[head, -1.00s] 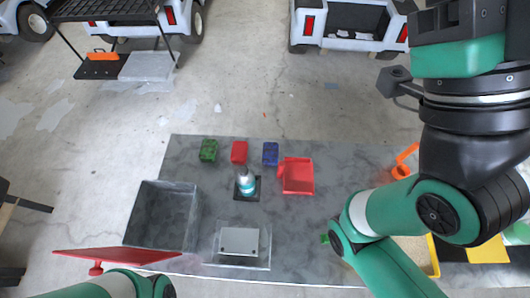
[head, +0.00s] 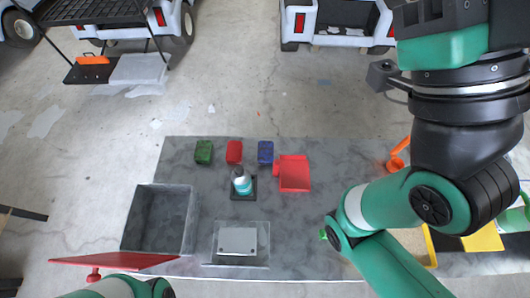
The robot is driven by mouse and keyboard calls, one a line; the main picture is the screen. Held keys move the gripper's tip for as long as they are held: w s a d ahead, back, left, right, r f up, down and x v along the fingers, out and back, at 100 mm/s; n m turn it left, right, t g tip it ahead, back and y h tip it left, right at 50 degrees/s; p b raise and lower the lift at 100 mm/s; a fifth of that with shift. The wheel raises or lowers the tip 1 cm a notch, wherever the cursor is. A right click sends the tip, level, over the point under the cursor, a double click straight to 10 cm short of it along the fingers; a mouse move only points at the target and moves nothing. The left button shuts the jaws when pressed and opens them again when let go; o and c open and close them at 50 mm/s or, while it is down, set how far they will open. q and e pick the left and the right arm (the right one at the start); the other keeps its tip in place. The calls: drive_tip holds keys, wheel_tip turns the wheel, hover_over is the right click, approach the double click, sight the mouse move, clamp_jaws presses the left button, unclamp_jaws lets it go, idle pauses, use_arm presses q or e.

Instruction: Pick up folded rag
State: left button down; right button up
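Three small bundles lie in a row near the far edge of the grey worktop: one green (head: 204,152), one red (head: 234,151) and one blue (head: 265,152). They look like folded cloths, but are too small to be sure. My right arm reaches up along the right side. Its wrist and the dark gripper body fill the upper right corner, well right of the bundles. The fingertips are cut off by the top edge. My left arm shows only as a piece at the bottom left, and its gripper is outside the picture.
A red panel (head: 110,260) is at lower left.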

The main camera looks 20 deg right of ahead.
use_arm(q)
unclamp_jaws()
idle(0.4)
